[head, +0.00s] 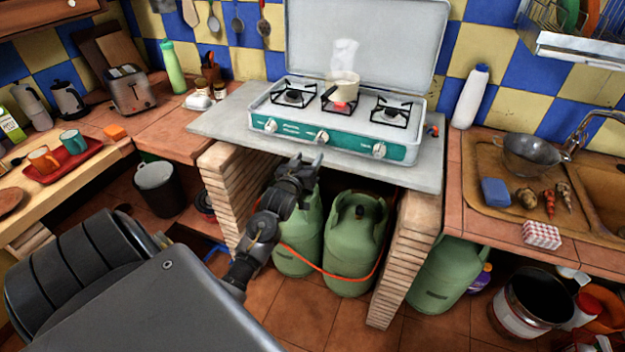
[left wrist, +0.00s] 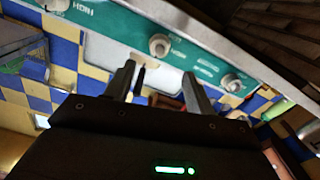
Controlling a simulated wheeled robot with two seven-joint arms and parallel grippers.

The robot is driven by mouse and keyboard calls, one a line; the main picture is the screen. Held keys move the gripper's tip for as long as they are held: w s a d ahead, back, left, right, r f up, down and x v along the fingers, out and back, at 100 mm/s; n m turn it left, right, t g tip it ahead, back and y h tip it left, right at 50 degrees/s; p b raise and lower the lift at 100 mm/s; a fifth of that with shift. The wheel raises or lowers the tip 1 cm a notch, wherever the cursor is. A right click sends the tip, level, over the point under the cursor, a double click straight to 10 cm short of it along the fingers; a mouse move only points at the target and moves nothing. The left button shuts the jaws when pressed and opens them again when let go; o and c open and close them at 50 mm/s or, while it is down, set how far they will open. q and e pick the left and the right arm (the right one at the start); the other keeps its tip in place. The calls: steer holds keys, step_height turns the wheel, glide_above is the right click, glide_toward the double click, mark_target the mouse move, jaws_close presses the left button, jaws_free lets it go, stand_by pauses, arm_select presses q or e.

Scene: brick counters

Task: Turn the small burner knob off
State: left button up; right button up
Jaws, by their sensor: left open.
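A teal-fronted stove has three pale knobs: left (head: 270,125), middle (head: 321,137) and right (head: 379,149). Which knob belongs to the small burner is not clear from the labels. My left gripper (head: 306,162) is open and empty, below and in front of the stove front, near the middle knob. In the left wrist view its fingers (left wrist: 160,74) point toward the middle knob (left wrist: 160,45), apart from it. The left knob (left wrist: 232,82) also shows there. My right gripper is not in view.
The stove stands on a grey slab (head: 225,118) over brick piers (head: 405,260). Green gas cylinders (head: 353,245) with an orange hose stand beneath. A toaster (head: 130,90) is on the left counter; a white bottle (head: 470,97) stands right of the stove.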

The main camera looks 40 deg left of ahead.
arm_select(q)
steer(key=s+d+f+m+g+h+b, duration=0.1)
steer(key=s+d+f, duration=0.1)
steer(key=f, duration=0.7)
steer(key=s+d+f+m+g+h, duration=0.1)
steer(key=s+d+f+g, duration=0.1)
steer(key=f, duration=0.7)
steer(key=s+d+f+m+g+h+b, duration=0.1)
steer(key=s+d+f+g, duration=0.1)
steer(key=f, duration=0.7)
steer(key=shift+s+d+f+b, duration=0.15)
steer(key=shift+d+f+b, duration=0.15)
steer(key=shift+d, duration=0.4)
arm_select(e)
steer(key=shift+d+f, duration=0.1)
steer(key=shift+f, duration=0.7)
